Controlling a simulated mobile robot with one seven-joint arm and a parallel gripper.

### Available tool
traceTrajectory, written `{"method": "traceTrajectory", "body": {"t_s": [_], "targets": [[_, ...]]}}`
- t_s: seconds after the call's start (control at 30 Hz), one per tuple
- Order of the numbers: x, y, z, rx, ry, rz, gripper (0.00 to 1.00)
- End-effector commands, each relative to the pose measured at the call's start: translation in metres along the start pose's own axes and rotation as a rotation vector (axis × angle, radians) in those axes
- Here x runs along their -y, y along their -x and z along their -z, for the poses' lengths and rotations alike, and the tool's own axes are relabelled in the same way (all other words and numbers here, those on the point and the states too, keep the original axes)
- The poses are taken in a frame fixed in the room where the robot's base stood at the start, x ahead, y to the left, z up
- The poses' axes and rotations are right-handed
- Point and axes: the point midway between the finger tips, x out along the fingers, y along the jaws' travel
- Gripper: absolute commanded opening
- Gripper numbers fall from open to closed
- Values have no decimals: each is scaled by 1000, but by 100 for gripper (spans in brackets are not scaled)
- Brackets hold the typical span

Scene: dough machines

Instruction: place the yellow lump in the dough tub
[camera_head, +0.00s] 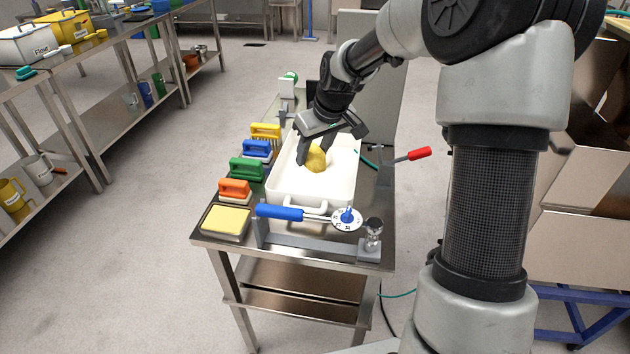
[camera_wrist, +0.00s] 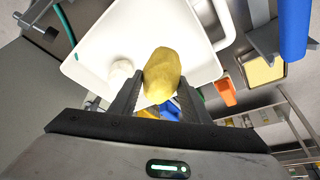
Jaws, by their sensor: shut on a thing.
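The yellow lump (camera_head: 316,158) is between the fingers of my gripper (camera_head: 310,156), over the white dough tub (camera_head: 338,186). In the wrist view the yellow lump (camera_wrist: 162,76) sits between the two dark fingertips of my gripper (camera_wrist: 160,85), with the tub's white inside (camera_wrist: 105,50) behind it. A small pale round thing (camera_wrist: 120,72) shows in the tub beside the lump. The gripper is shut on the lump. Whether the lump touches the tub floor cannot be told.
The tub stands on a steel table (camera_head: 382,258). Orange (camera_head: 234,187), green (camera_head: 246,168), blue (camera_head: 257,150) and yellow (camera_head: 265,133) handled brushes line its left side. A blue-handled lever (camera_head: 280,212) with a dial (camera_head: 346,217) crosses the front. A red-tipped lever (camera_head: 419,153) juts out right.

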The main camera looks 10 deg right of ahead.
Motion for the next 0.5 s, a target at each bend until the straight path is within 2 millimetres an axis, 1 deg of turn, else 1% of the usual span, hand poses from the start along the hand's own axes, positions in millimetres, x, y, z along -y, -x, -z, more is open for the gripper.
{"method": "traceTrajectory", "body": {"t_s": [0.03, 0.1, 0.27, 0.5], "targets": [[1, -12, -6, 3, -1, 2, 14], [0, -22, -9, 2, -1, 1, 14], [0, -35, -15, 0, -1, 0, 14], [1, -70, -30, 1, 0, 0, 14]]}}
